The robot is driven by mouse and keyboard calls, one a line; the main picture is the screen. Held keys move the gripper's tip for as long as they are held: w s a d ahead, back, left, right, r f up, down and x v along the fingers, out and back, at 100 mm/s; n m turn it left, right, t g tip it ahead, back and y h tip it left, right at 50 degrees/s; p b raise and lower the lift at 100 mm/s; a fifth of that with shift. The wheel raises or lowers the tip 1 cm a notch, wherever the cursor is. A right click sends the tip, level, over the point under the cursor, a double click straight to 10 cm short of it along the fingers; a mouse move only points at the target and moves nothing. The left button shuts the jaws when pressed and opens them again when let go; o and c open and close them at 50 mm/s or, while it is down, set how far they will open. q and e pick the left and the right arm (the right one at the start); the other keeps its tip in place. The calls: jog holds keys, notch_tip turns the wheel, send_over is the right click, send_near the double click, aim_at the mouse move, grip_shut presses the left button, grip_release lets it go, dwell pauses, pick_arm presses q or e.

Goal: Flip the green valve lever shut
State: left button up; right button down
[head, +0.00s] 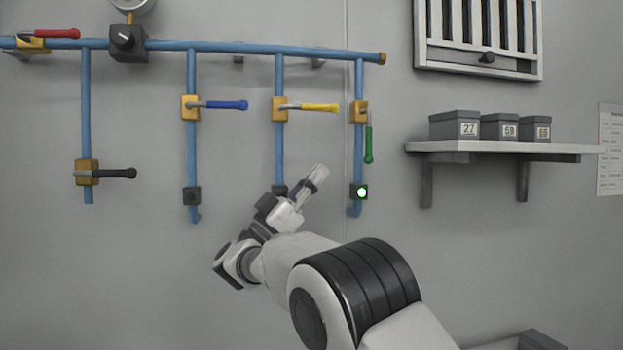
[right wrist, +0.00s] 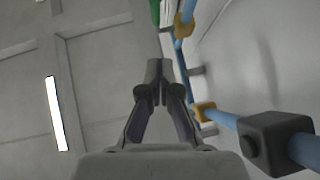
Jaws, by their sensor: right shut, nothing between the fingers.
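The green valve lever (head: 368,145) hangs straight down from its yellow valve body (head: 359,112) on the rightmost blue pipe, parallel to the pipe. Part of the green lever (right wrist: 155,11) also shows at the top of the right wrist view, beyond my fingertips. My right gripper (head: 320,173) is shut and empty, pointing up and right. In the head view it appears left of and below the green lever, apart from it. The right wrist view shows its fingers (right wrist: 157,72) together. My left gripper is in neither view.
A lit indicator box (head: 359,192) sits below the green lever. The yellow lever (head: 320,107) and blue lever (head: 226,105) stick out sideways on neighbouring pipes. A wall shelf (head: 500,147) with grey boxes is to the right. Bare wall lies between lever and shelf.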

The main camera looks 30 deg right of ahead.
aim_at(367, 141)
jog(key=d+r+p, duration=0.1)
jog(key=d, duration=0.1)
jog(key=d+r+p, duration=0.1)
jog(key=d, duration=0.2)
jog(key=s+d+r+p, duration=0.1)
jog(key=d+r, duration=0.1)
jog(key=shift+d, duration=0.4)
